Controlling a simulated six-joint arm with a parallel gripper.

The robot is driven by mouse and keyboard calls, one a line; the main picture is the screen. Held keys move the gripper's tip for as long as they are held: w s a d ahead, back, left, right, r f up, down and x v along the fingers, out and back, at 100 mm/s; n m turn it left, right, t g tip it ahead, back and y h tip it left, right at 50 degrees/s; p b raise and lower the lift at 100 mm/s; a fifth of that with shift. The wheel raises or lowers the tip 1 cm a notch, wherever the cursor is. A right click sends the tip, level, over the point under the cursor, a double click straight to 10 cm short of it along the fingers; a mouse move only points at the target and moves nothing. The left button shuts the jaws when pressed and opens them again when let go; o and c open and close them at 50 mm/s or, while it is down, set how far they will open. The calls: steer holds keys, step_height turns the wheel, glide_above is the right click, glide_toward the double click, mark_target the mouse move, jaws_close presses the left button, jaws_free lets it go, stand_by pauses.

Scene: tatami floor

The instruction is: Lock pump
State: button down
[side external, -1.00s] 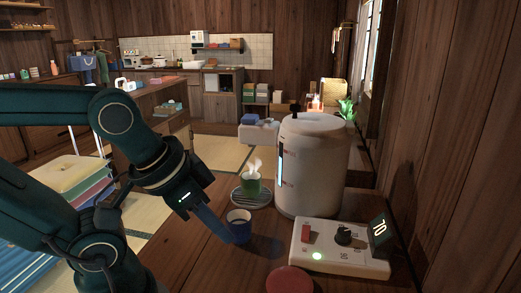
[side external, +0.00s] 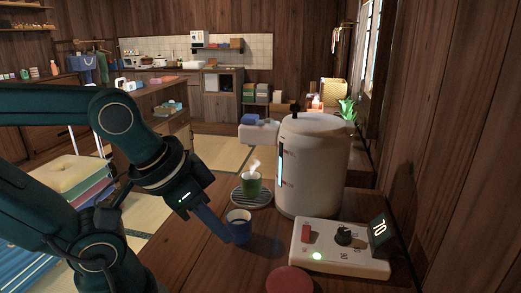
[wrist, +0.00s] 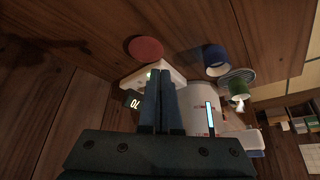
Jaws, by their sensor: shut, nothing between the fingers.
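The pump pot (side external: 318,170) is a white cylinder standing on the wooden table, with a spout at its upper left and a small dark knob (side external: 295,107) on top. A blue piece (side external: 251,119) sits on the spout. The white control panel (side external: 335,248) in front of it has a red switch (side external: 306,232), a black dial (side external: 343,235), a lit green light and a display (side external: 379,229) reading 70. My gripper (side external: 222,236) is shut and empty, just left of a blue cup (side external: 239,226). In the wrist view the fingers (wrist: 170,82) are together, partly hiding the pot (wrist: 203,106) and panel.
A steaming green cup (side external: 251,184) stands on a round slatted coaster (side external: 250,197) behind the blue cup. A red round lid or disc (side external: 289,280) lies at the front of the table. The wooden wall borders the table on the right.

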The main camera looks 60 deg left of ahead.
stand_by(0.4)
steer(key=w+a+r+n+t+y, duration=0.3)
steer(key=w+a+r+n+y, duration=0.6)
steer(key=w+a+r, duration=0.7)
steer(key=shift+w+r+t, duration=0.3)
steer(key=shift+w+r, duration=0.2)
steer(key=shift+w, duration=0.25)
steer(key=shift+a, duration=0.1)
glide_above(267, 127)
step_height(267, 127, down, 4)
steer(key=shift+f, duration=0.1)
step_height(267, 127, down, 3)
steer(key=shift+r, duration=0.2)
steer(key=shift+s+f, duration=0.1)
steer(key=shift+f, duration=0.6)
